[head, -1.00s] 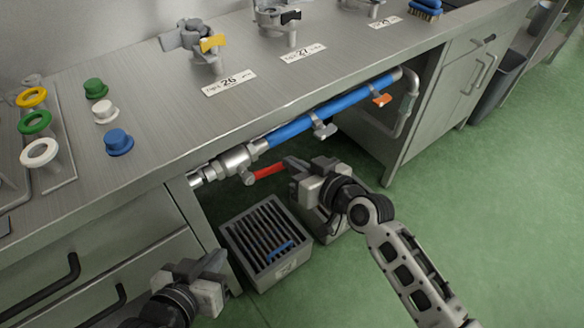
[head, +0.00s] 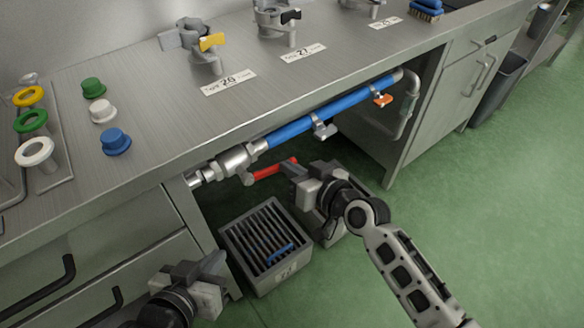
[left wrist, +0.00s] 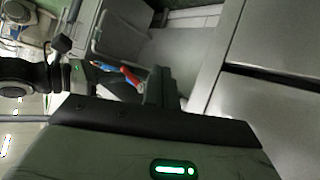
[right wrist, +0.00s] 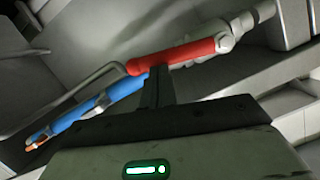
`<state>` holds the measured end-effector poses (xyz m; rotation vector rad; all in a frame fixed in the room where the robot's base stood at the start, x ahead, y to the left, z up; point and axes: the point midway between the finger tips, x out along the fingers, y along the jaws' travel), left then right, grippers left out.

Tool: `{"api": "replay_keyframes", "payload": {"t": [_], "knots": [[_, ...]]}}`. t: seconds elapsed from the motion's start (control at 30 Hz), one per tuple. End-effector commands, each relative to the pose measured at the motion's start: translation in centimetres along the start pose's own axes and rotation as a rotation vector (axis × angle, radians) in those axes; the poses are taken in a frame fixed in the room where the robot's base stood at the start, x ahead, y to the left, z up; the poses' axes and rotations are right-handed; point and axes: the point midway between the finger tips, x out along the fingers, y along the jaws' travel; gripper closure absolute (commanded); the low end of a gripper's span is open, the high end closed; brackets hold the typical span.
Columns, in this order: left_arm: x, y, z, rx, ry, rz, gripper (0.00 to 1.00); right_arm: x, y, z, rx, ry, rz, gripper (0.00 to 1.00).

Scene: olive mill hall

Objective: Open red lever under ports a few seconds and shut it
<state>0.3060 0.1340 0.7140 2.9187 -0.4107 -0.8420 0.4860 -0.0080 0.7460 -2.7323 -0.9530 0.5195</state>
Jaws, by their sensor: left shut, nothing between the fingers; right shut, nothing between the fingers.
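The red lever (head: 270,171) sits on the metal valve (head: 233,161) at the near end of the blue pipe under the bench. It points right, roughly along the pipe, and also shows in the right wrist view (right wrist: 172,56). My right gripper (head: 287,168) is shut and empty, its fingertips at the lever's free end. In the right wrist view the fingers (right wrist: 159,82) meet the lever's lower edge; I cannot tell whether they touch. My left gripper (head: 217,262) is shut and empty, low in front of the drawers, away from the lever.
A slatted grey crate (head: 293,281) stands on the floor below. Labelled taps and coloured knobs stand on the steel bench top (head: 150,95). The green floor to the right is open.

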Motion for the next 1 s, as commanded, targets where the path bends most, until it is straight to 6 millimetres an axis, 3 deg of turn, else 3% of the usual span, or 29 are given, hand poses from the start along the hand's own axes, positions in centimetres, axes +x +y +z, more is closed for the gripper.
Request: {"api": "replay_keyframes", "payload": {"t": [0.57,1.0], "knots": [[0.5,-0.1,0.9,0.01,0.014,0.003,1.0,0.3,0.4,1.3,0.122,-0.001,-0.035,1.0],[1.9,0.0,3.5,0.031,0.042,0.021,1.0,1.3,0.5,4.6,0.457,-0.002,-0.131,1.0]]}}
